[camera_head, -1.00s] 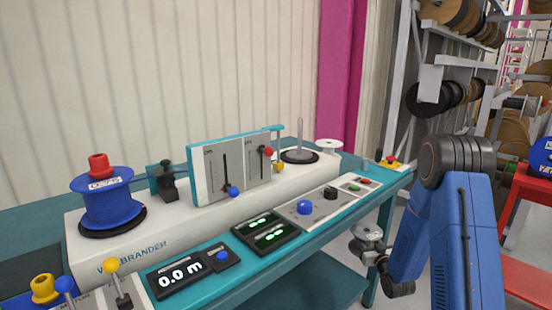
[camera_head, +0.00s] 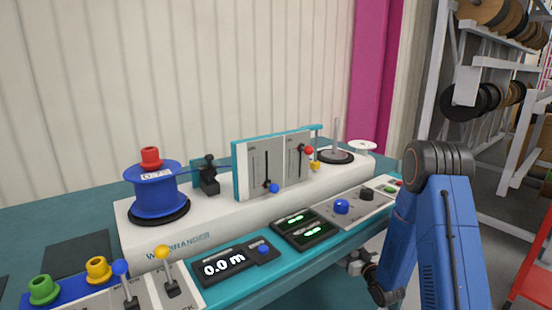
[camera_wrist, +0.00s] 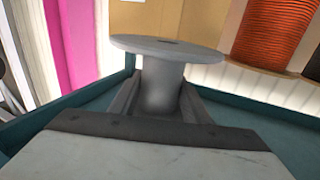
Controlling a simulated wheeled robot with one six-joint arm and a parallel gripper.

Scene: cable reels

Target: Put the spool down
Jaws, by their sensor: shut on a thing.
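A grey spool (camera_wrist: 163,92) with a wide round flange stands up between the fingers in the wrist view. My gripper (camera_wrist: 162,106) is shut on its hub, with one finger on each side. The lower end of the spool is hidden behind the gripper body. In the head view my gripper (camera_head: 359,264) hangs low at the front edge of the teal bench (camera_head: 290,277), left of my blue arm. It is partly hidden there, and the spool in it is too small to make out clearly.
The bench carries a white machine (camera_head: 218,216) with a blue cable reel (camera_head: 155,193), a bare upright spindle (camera_head: 337,135) and a length display (camera_head: 222,265). A white spool (camera_head: 362,147) stands at the back right. A dark mat (camera_head: 78,253) lies at left. Racks of reels (camera_head: 482,98) stand right.

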